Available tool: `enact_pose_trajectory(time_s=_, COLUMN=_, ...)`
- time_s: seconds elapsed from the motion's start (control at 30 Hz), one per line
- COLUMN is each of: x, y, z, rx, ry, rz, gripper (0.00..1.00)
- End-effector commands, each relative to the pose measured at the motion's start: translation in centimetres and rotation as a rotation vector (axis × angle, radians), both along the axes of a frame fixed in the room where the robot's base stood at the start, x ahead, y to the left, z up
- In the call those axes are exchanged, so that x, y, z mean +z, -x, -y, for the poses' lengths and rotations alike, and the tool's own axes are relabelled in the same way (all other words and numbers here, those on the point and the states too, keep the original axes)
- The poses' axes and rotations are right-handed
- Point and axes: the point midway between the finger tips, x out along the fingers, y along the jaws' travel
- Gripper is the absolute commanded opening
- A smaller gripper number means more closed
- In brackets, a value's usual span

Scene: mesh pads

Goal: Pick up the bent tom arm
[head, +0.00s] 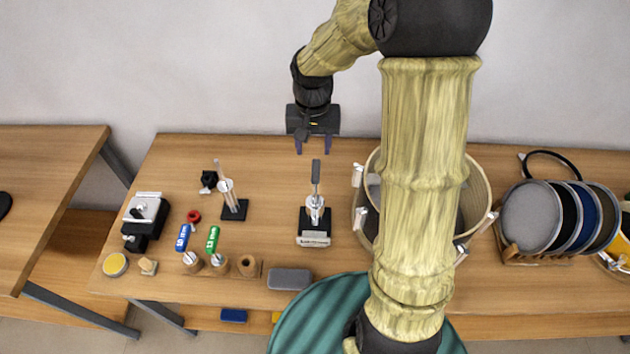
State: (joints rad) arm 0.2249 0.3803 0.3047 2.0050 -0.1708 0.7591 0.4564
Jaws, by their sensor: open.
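Two small metal fittings stand on dark bases on the wooden table. The centre fitting (315,206) has a silver clamp-like body, a dark grey upright bar and a labelled block at its front. The left fitting (227,187) has a pale rod leaning left from a silver joint. I cannot tell for certain which is the bent tom arm. My gripper (313,147) points down with its two purple-tipped fingers apart and nothing between them. In the picture it is just above the centre fitting's bar, with a visible gap; the depth between them is unclear.
A round drum shell (484,190) stands right of the centre fitting, partly hidden by my arm. A rack of round pads (531,217) is farther right. A black-and-silver device (146,220), small tools and a grey case (289,279) occupy the left and front.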

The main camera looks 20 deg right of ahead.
Motion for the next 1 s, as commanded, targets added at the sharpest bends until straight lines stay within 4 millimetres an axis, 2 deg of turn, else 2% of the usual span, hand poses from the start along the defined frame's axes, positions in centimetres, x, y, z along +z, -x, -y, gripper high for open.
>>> enact_pose_trajectory(time_s=0.03, x=1.0, y=-0.7, z=0.1, rx=-0.017, ry=-0.004, rz=-0.009, gripper=0.47)
enact_pose_trajectory(time_s=0.1, x=1.2, y=-1.2, z=0.1, rx=-0.033, ry=-0.005, rz=-0.018, gripper=0.47)
enact_pose_trajectory(time_s=0.53, x=0.7, y=-1.4, z=0.0, rx=-0.039, ry=-0.005, rz=-0.023, gripper=0.47)
enact_pose_trajectory(time_s=0.67, x=-0.7, y=-1.3, z=0.0, rx=-0.038, ry=-0.005, rz=-0.026, gripper=0.47)
enact_pose_trajectory(time_s=1.0, x=-6.5, y=-1.2, z=0.0, rx=-0.038, ry=-0.005, rz=-0.027, gripper=0.47)
